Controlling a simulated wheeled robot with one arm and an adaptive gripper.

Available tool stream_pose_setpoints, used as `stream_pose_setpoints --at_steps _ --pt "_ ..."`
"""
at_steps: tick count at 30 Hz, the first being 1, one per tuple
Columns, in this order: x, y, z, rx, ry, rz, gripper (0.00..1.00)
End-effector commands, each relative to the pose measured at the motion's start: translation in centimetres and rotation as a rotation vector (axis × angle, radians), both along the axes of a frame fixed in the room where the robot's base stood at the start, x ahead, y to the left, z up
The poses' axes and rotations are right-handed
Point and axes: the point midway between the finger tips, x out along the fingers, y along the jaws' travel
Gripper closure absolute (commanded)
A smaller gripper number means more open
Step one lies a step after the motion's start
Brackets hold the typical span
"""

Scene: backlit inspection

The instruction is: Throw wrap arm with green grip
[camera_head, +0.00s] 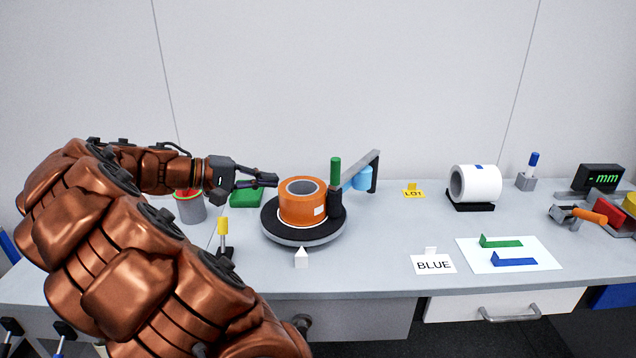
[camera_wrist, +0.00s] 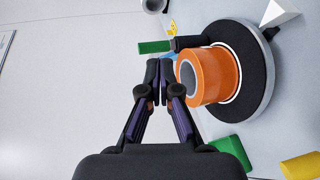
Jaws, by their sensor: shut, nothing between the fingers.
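The green grip (camera_head: 336,171) stands upright on a black block at the right side of the orange roll (camera_head: 303,209). In the wrist view the grip (camera_wrist: 154,47) lies beyond my fingertips, apart from them. The orange roll sits on a round black turntable (camera_head: 271,224). My gripper (camera_head: 276,180) is shut and empty, pointing right, just left of the roll's top rim. It shows shut in the wrist view (camera_wrist: 159,72) too.
A yellow-topped post (camera_head: 222,227) and a white pointed marker (camera_head: 301,259) stand in front of the turntable. A green block (camera_head: 246,196) lies behind its left side. The BLUE card (camera_head: 433,264) lies at front right.

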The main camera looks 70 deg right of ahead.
Motion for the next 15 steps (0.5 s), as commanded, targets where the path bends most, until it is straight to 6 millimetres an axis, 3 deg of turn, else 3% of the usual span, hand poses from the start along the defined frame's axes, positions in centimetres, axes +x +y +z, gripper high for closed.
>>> stream_pose_setpoints --at_steps 1,6,15 --pt "0.7 -1.4 -1.3 -0.036 0.028 -0.006 1.00" --pt "3.2 -5.0 -2.5 -0.157 0.101 -0.003 1.00" --pt "5.4 -7.8 -4.1 -0.252 0.152 0.013 1.00"
